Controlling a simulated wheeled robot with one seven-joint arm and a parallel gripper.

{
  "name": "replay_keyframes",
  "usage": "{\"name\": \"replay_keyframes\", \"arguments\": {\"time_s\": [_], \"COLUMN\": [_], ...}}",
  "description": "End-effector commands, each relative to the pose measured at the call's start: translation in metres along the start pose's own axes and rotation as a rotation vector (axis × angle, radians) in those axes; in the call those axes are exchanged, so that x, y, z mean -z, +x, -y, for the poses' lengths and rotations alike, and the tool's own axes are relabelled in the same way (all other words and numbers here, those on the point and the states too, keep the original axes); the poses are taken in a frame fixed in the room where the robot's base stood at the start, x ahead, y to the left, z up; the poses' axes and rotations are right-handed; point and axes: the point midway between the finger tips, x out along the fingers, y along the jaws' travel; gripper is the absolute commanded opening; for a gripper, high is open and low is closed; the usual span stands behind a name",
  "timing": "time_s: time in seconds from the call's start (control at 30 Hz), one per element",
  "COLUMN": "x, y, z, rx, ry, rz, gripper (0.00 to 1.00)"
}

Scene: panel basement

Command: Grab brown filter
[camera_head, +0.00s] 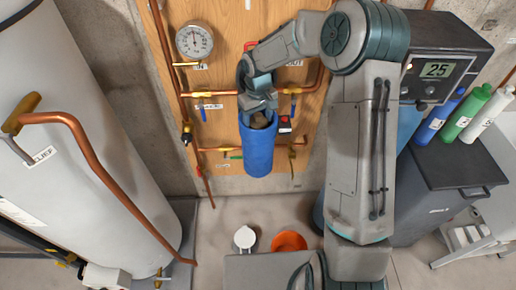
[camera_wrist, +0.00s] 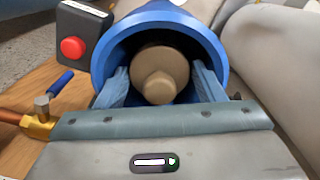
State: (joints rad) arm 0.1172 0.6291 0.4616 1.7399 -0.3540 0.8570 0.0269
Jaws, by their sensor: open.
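The brown filter (camera_wrist: 160,72) stands inside an open blue cylindrical housing (camera_wrist: 209,36), with its round knob facing my wrist camera. In the head view the brown filter (camera_head: 259,119) shows only as a small patch in the mouth of the blue housing (camera_head: 257,152). My gripper (camera_wrist: 159,88) is open, with one finger on each side of the filter, at the mouth of the housing. It also shows in the head view (camera_head: 260,108) above the housing. I cannot tell whether the fingers touch the filter.
A black box with a red button (camera_wrist: 73,48) sits close left of the housing. Copper pipes with valves (camera_head: 210,93) and a gauge (camera_head: 195,41) are on the wooden panel (camera_head: 227,35). A white tank (camera_head: 70,110) stands left. An orange bucket (camera_head: 289,242) and white container (camera_head: 245,238) are on the floor.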

Motion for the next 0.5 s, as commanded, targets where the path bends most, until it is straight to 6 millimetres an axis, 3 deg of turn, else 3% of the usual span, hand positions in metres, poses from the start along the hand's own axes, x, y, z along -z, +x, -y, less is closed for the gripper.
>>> {"name": "replay_keyframes", "arguments": {"time_s": [0.03, 0.1, 0.37, 0.5], "x": [-0.0002, 0.0000, 0.0002, 0.0002], "y": [0.0125, 0.0190, 0.0198, 0.0198], "z": [0.0002, 0.0001, -0.0002, -0.0002], "rx": [0.001, 0.001, -0.001, -0.001], "ry": [0.001, 0.001, 0.001, 0.001], "rz": [0.001, 0.000, -0.001, -0.001], "gripper": [0.62, 0.62, 0.62, 0.29]}}
